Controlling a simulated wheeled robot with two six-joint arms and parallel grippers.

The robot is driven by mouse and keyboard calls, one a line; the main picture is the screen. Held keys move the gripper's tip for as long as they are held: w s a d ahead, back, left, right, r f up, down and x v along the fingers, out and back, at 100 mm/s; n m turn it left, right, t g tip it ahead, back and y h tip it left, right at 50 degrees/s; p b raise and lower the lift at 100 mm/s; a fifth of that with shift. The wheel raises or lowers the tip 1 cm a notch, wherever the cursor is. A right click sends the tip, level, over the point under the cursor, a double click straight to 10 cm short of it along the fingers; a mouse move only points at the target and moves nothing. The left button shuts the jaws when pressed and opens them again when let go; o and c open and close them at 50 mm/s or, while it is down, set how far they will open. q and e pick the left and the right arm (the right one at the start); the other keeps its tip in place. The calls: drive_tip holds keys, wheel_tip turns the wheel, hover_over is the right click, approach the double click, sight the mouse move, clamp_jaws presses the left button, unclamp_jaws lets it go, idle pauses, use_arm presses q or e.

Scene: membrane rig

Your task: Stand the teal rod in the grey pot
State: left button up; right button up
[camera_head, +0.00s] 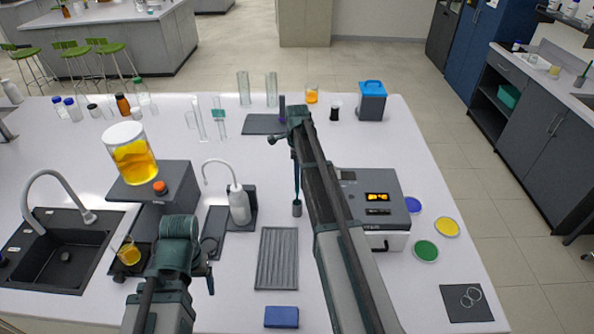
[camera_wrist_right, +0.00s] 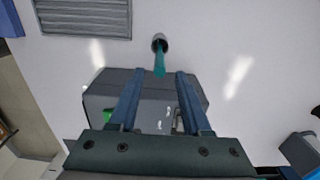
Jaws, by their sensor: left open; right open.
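The teal rod (camera_head: 297,186) stands upright in the small grey pot (camera_head: 297,209) in the head view. The right wrist view also shows the rod (camera_wrist_right: 160,60) with its lower end inside the round mouth of the pot (camera_wrist_right: 159,43). My right gripper (camera_wrist_right: 159,74) is open, with its fingers on either side of the rod's upper end in that view and not closed on it. In the head view my right arm hides most of this gripper. My left gripper (camera_head: 204,276) is open and empty at the lower left, well apart from the rod.
A grey ribbed tray (camera_head: 277,258) and a blue block (camera_head: 281,317) lie in front of the pot. A grey machine (camera_head: 385,208) stands to its right. A wash bottle (camera_head: 239,205) stands to its left.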

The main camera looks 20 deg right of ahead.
wheel_tip(320, 180, up, 6)
drive_tip(key=p, duration=0.5)
drive_tip(key=shift+r, duration=0.25)
use_arm(q)
wheel_tip(320, 180, up, 6)
drive_tip(key=shift+r, duration=0.2)
use_arm(e)
drive_tip(key=s+a+n+h, duration=0.1)
drive_tip(key=s+a+n, duration=2.5)
drive_tip(key=s+a, duration=0.2)
drive_tip(key=shift+s+a+n, duration=0.4)
drive_tip(key=shift+s, duration=0.25)
use_arm(q)
drive_tip(key=shift+f, duration=0.15)
use_arm(e)
drive_tip(key=shift+f, duration=0.15)
use_arm(q)
wheel_tip(320, 180, down, 21)
drive_tip(key=b, duration=2)
drive_tip(key=shift+r+b, duration=0.2)
drive_tip(key=shift+b, duration=0.15)
use_arm(e)
wheel_tip(320, 180, down, 21)
drive_tip(key=shift+w+r, duration=0.1)
drive_tip(key=shift+r, duration=0.1)
use_arm(q)
drive_tip(key=shift+r, duration=0.15)
use_arm(e)
drive_tip(key=shift+r, duration=0.15)
